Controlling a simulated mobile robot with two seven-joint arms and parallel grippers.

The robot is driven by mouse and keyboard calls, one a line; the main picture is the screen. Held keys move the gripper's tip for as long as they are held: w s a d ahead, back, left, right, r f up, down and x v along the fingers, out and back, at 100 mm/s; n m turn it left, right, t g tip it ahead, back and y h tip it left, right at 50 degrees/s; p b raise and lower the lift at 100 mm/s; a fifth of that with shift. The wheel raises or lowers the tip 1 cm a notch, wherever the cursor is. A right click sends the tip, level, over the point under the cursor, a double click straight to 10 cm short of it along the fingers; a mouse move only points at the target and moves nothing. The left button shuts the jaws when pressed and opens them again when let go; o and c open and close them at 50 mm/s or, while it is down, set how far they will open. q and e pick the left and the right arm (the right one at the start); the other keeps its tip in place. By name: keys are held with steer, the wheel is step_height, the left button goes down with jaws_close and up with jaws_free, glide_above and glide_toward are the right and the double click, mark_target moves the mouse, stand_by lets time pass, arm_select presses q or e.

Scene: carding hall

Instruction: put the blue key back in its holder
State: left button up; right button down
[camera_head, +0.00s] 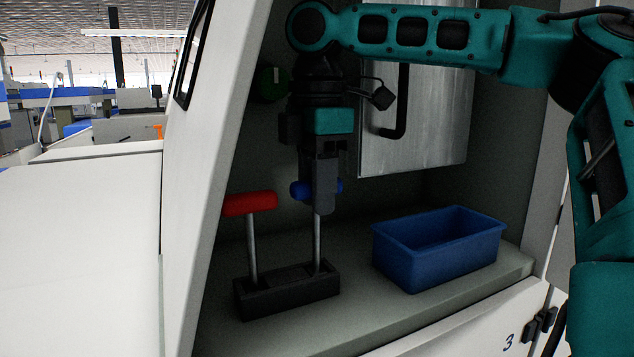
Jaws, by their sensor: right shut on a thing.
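The blue key has a blue T-shaped handle (298,190) and a thin metal shaft. My right gripper (322,205) points down from above and is shut on the handle, hiding its middle. The shaft hangs upright, and its lower end meets the right part of the black holder (288,296); how deep it sits I cannot tell. A red key (249,204) with a similar handle stands upright in the left part of the holder. My left gripper is not in view.
A blue bin (438,248) stands on the grey shelf (395,318), right of the holder. A metal door panel with a black handle (400,102) is behind my right arm. The white machine wall (205,150) bounds the recess on the left.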

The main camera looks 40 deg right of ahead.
steer(key=c, duration=0.8)
jaws_free()
steer(key=shift+o, duration=0.2)
step_height(320, 180, up, 13)
